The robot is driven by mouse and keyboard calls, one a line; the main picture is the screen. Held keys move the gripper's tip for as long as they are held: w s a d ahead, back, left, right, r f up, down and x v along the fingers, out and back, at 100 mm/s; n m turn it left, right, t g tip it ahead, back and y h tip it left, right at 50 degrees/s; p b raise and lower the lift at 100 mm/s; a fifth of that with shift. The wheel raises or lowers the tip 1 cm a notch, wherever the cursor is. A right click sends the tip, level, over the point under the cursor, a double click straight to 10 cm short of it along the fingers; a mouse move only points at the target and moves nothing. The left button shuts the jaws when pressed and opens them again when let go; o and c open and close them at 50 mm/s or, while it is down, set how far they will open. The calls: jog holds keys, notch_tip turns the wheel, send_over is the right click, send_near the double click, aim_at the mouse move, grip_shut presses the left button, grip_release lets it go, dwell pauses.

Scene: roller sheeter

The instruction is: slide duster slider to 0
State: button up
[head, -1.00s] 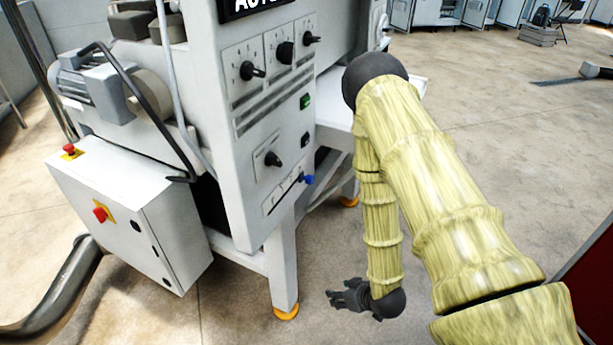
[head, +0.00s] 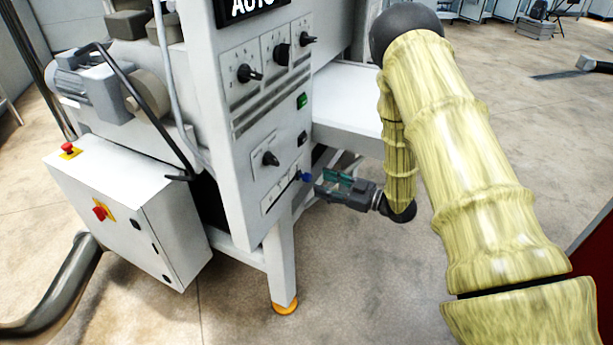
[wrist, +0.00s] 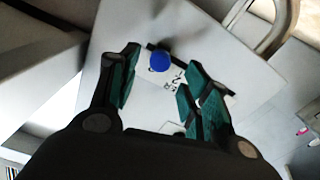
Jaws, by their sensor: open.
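The duster slider is a small blue knob (head: 305,177) on the lower control plate (head: 281,193) of the white machine. In the wrist view the blue knob (wrist: 160,61) stands at one end part of a dark slot, with printed numbers below it. My gripper (head: 316,183) is beside the knob, to its right in the head view. In the wrist view my gripper (wrist: 158,84) is open, its teal finger pads on either side of the line toward the knob. The knob shows just beyond the fingertips, apart from them as far as I can tell.
Above the slider are a black rotary knob (head: 270,159), a black switch (head: 302,138) and a green button (head: 302,101). A machine leg (head: 281,270) stands below the panel. A white shelf (head: 350,105) juts out above my gripper.

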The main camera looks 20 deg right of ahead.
aim_at(310, 179)
jog(key=p+x, duration=0.1)
jog(key=x, duration=0.5)
jog(key=shift+w+a, duration=0.2)
jog(key=shift+a, duration=0.1)
grip_shut()
